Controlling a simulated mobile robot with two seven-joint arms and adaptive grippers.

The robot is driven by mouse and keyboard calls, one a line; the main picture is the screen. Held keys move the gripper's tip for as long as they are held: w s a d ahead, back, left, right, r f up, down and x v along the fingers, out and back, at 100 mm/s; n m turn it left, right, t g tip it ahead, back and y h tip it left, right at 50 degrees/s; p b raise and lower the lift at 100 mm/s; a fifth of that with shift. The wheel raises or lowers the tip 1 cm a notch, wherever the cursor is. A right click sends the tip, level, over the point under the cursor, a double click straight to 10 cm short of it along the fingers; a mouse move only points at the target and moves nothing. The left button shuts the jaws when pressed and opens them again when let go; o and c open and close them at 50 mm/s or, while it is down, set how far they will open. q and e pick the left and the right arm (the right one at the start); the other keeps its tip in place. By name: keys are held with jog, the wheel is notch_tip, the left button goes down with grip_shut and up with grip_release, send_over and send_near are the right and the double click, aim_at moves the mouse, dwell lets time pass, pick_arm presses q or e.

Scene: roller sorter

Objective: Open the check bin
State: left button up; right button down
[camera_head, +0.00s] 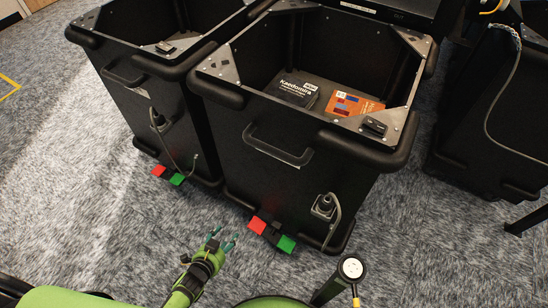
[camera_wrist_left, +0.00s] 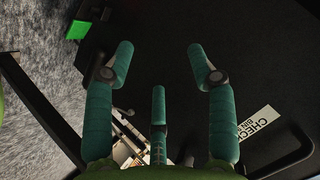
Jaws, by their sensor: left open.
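A black bin (camera_head: 268,172) stands open-topped in the middle of the head view, with a front handle (camera_head: 277,146) and a red pedal (camera_head: 257,225) and green pedal (camera_head: 286,244) at its foot. My left gripper (camera_head: 222,240) is open and empty, in front of the bins and left of that red pedal. In the left wrist view its spread teal fingers (camera_wrist_left: 160,60) face a black bin front. A white label (camera_wrist_left: 257,122) reading "CHECK" lies at the right there, near a handle (camera_wrist_left: 295,155). I cannot tell which head-view bin bears it.
Books (camera_head: 352,104) lie inside the middle bin. A second black bin (camera_head: 125,90) with red and green pedals stands close on the left. Another dark unit (camera_head: 490,130) stands right. Grey carpet (camera_head: 70,190) is clear at left.

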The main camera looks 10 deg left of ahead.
pick_arm(q)
jog(key=w+d+r+m+t+h+b, duration=0.2)
jog(key=w+d+r+m+t+h, duration=0.15)
jog(key=w+r+m, duration=0.6)
jog(key=m+h+b, duration=0.1)
jog(key=m+h, duration=0.8)
send_near(272, 151)
jog(key=w+d, duration=0.2)
jog(key=w, duration=0.1)
jog(key=shift+y, duration=0.25)
jog(key=x, duration=0.7)
jog(key=shift+d+f+p, duration=0.1)
jog(key=shift+f+p, duration=0.15)
jog(key=shift+p, duration=0.1)
grip_shut()
